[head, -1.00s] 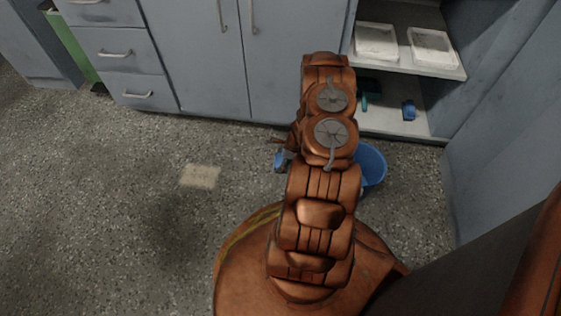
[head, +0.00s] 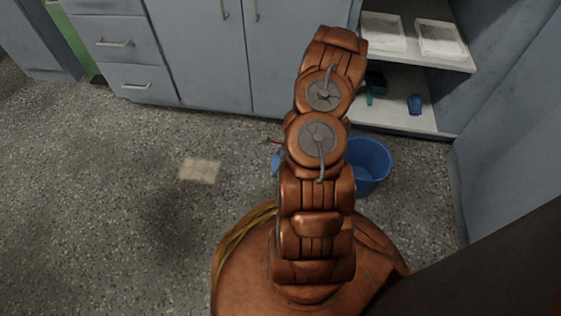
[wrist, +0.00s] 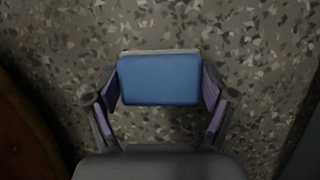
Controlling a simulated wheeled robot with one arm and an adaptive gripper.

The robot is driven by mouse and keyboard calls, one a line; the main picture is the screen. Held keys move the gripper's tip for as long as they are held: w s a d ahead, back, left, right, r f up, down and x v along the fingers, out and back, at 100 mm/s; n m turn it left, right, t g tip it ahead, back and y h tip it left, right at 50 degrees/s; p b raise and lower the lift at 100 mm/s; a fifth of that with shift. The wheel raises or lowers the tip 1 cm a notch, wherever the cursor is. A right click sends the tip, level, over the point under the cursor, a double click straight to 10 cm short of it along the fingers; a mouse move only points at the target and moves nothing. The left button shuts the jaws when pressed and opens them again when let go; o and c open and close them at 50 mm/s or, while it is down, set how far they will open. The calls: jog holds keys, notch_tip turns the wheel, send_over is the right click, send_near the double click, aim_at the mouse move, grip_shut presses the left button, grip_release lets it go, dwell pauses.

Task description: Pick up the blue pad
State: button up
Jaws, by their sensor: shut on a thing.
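The blue pad (wrist: 160,79) has a blue face with a pale layer along its far edge. In the wrist view it sits between the two fingers of my gripper (wrist: 162,86), which are shut on its left and right sides. Speckled floor shows around and beyond it. In the head view only a small blue part of the pad (head: 277,163) shows at the left of my arm. My arm hides most of the gripper there.
A blue bucket (head: 374,158) stands on the floor just right of my arm. Behind are grey cabinets (head: 196,65) and an open shelf (head: 420,121) with white trays (head: 441,38), a dark green item (head: 375,84) and a small blue item (head: 415,104). The floor at left is clear, with a beige patch (head: 199,170).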

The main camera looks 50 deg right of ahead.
jog(key=shift+s+a+r+b, duration=0.15)
jog(key=shift+a+b, duration=0.1)
jog(key=shift+a, duration=0.25)
jog(key=shift+s+a+f+b, duration=0.1)
jog(key=shift+a+b, duration=0.15)
jog(key=shift+a, duration=0.25)
jog(key=shift+s+a+r, duration=0.15)
jog(key=shift+s+a, duration=0.45)
jog(key=shift+a, duration=0.55)
jog(key=shift+s+a+r, duration=0.15)
jog(key=shift+s+a, duration=0.4)
jog(key=shift+a, duration=0.55)
jog(key=shift+s+a+r, duration=0.15)
jog(key=shift+s+a, duration=0.45)
jog(key=shift+a, duration=0.55)
jog(key=o, duration=0.6)
jog(key=c, duration=0.5)
jog(key=shift+o, duration=0.2)
jog(key=shift+d+p, duration=0.1)
jog(key=shift+p, duration=0.2)
